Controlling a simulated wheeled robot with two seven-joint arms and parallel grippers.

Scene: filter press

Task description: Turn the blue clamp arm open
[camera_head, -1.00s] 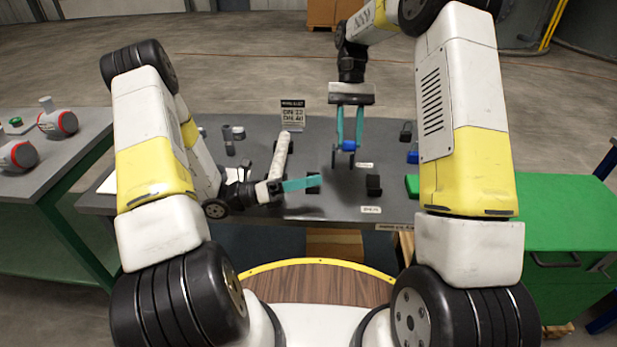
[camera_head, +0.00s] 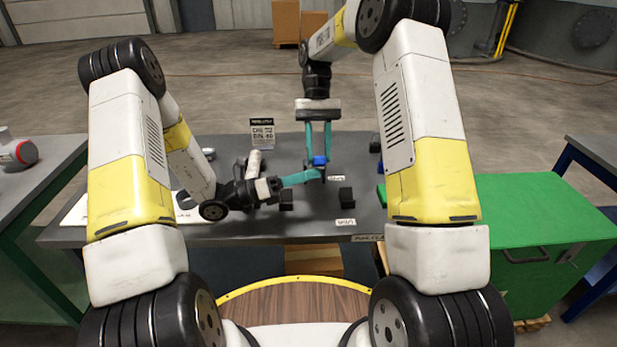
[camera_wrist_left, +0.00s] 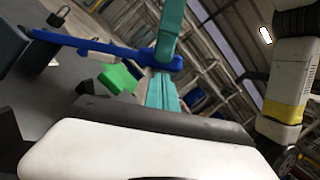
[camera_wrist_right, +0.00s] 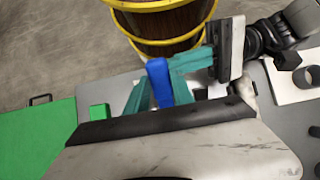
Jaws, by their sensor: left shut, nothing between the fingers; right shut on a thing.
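The blue clamp arm (camera_head: 319,161) shows as a small blue end at the right gripper. In the left wrist view it is a long blue bar (camera_wrist_left: 100,46) with a rounded end. My right gripper (camera_head: 318,167) points down and is shut on this end; the right wrist view shows the blue end (camera_wrist_right: 160,82) between its teal fingers. My left gripper (camera_head: 318,174) is shut and empty, its teal fingers reaching from the left to beside the blue end. In the left wrist view its fingers (camera_wrist_left: 163,92) lie close to the bar; I cannot tell whether they touch.
A white cylinder (camera_head: 254,163) and a sign (camera_head: 262,132) stand behind my left wrist. Black blocks (camera_head: 346,197) and white labels (camera_head: 345,222) are near the grey table's front. A green cabinet (camera_head: 500,215) stands at the right. A small green block (camera_wrist_right: 100,115) is near the right gripper.

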